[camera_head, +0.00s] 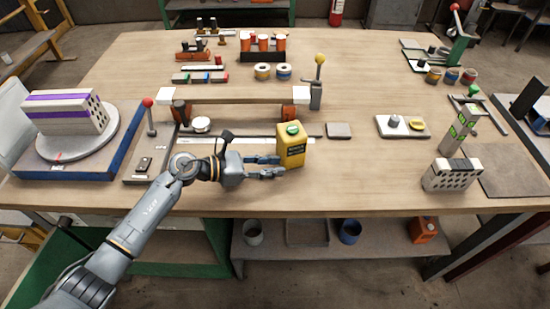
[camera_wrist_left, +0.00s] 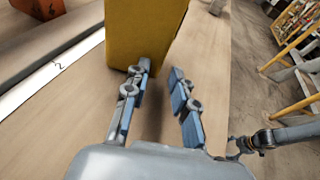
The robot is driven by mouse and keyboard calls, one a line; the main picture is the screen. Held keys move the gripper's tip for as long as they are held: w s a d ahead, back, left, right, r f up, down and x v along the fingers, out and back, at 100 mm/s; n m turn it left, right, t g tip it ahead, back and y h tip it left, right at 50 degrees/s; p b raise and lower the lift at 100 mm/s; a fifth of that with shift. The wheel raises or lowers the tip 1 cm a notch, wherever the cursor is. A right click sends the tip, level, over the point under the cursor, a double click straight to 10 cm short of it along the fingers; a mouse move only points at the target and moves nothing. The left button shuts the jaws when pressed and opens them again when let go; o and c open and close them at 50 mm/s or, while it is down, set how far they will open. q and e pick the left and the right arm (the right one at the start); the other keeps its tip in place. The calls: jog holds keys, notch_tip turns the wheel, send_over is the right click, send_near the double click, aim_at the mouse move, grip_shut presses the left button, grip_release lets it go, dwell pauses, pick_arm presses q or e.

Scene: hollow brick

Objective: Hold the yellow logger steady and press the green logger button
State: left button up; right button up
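The yellow logger (camera_head: 291,151) stands upright on the table near the middle of the head view. Its green button (camera_head: 293,128) is on top, and a dark label is on its front. My left gripper (camera_head: 278,166) is just left of the logger, low over the table, with its two fingers apart and nothing between them. In the left wrist view the logger (camera_wrist_left: 145,32) is ahead, mostly in line with the left finger. The gap of the gripper (camera_wrist_left: 162,72) lies toward its right side. Whether a finger touches it is unclear.
A fixture with a long ruler (camera_head: 240,140) lies behind my left gripper. A dark flat block (camera_head: 339,130) and a white plate (camera_head: 402,126) are to the logger's right. The table's front edge is close below; bare tabletop lies right of the logger.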

pick_arm(q)
grip_shut()
jog(key=o, duration=1.3)
grip_release()
pick_arm(e)
jog(key=shift+o, duration=0.3)
